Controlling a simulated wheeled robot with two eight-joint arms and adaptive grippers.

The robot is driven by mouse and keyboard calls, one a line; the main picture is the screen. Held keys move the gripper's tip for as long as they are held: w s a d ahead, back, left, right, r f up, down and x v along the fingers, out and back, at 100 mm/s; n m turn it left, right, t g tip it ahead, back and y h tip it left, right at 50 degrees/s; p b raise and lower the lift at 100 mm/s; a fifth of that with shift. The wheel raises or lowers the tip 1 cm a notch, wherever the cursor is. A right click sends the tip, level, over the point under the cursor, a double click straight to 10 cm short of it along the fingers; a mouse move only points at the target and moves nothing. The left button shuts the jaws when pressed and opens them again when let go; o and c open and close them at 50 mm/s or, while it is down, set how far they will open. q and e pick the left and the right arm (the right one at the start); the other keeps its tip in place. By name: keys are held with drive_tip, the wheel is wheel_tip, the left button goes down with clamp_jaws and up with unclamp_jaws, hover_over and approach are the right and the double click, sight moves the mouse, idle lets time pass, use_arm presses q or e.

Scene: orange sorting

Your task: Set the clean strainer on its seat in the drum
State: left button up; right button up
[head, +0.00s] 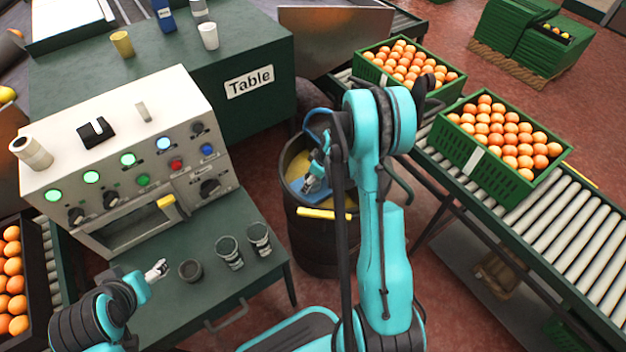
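The drum (312,238) is a dark, open-topped barrel in the middle of the head view, right of the green bench. Its inside looks yellowish. A yellow bar (325,214) lies across the near side of its rim. My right arm arches over the drum, and my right gripper (314,184) is at its mouth, partly inside. Its fingers are too small and covered to tell if they hold anything. I cannot make out the strainer or its seat. My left gripper (157,270) is above the bench, left of a dark cup; its finger opening is unclear.
Several dark cups (230,252) stand on the green bench (205,310). Behind them is a control panel (120,150) with lit buttons. Green crates of oranges (500,135) sit on the roller conveyor (540,215) at right. A green table (245,50) stands behind the panel.

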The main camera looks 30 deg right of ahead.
drive_tip(key=p+v, duration=0.5)
drive_tip(key=v, duration=0.6)
drive_tip(key=s+a+r+m+t+h, duration=0.1)
drive_tip(key=s+a+r, duration=0.1)
drive_tip(key=a+r, duration=0.4)
drive_tip(key=s+a+r+m, duration=0.1)
drive_tip(key=s+a+r, duration=0.2)
drive_tip(key=r, duration=0.5)
drive_tip(key=s+a+r+m+t, duration=0.1)
drive_tip(key=s+a+r, duration=0.2)
drive_tip(key=s+a, duration=0.1)
drive_tip(key=s+a+r+m+t, duration=0.2)
drive_tip(key=s+a, duration=0.2)
drive_tip(key=s, duration=0.3)
drive_tip(key=shift+r+h, duration=0.3)
drive_tip(key=shift+r, duration=0.1)
